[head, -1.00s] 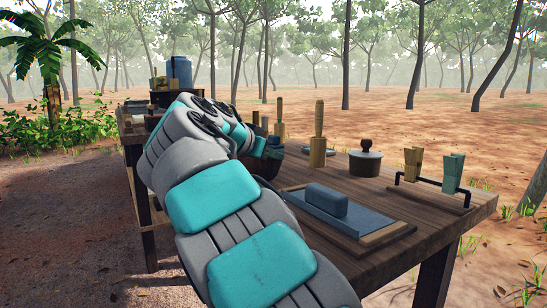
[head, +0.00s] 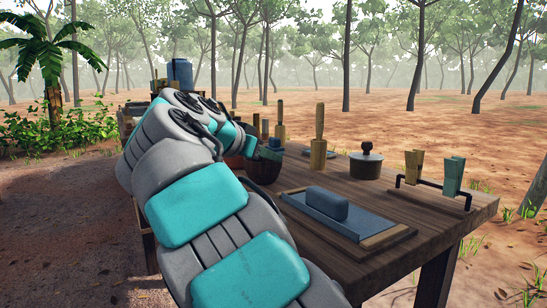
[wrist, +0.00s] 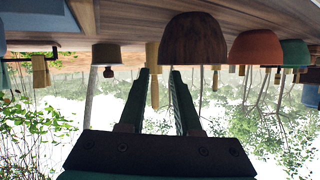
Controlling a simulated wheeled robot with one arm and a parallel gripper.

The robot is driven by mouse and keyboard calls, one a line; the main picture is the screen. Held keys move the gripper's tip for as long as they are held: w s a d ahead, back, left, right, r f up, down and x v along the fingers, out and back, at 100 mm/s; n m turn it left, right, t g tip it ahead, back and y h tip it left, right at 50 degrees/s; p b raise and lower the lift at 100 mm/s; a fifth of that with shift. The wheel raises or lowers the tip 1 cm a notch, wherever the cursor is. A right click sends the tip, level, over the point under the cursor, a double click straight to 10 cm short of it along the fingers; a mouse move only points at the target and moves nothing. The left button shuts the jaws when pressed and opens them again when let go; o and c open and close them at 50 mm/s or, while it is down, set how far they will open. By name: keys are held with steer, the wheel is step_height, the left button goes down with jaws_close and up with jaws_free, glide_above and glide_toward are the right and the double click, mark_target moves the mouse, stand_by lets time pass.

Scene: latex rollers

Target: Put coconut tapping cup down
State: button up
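The dark brown coconut tapping cup (head: 262,171) stands upright on the wooden table, its upper part partly covered by my gripper. In the wrist view, which is upside down, the cup (wrist: 194,40) rests on the table just beyond the fingertips. My gripper (wrist: 159,72) has its two dark green fingers apart, with nothing held between them. The right finger's tip is close to the cup's rim in the picture; I cannot tell whether they touch. In the head view my gripper (head: 270,150) is at the cup's rim height.
An orange cup (wrist: 257,47) and a green cup (wrist: 294,53) stand beside the brown one.

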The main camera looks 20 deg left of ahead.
steer(key=v, duration=0.9)
steer(key=shift+p, duration=0.35)
steer(key=shift+r, duration=0.1)
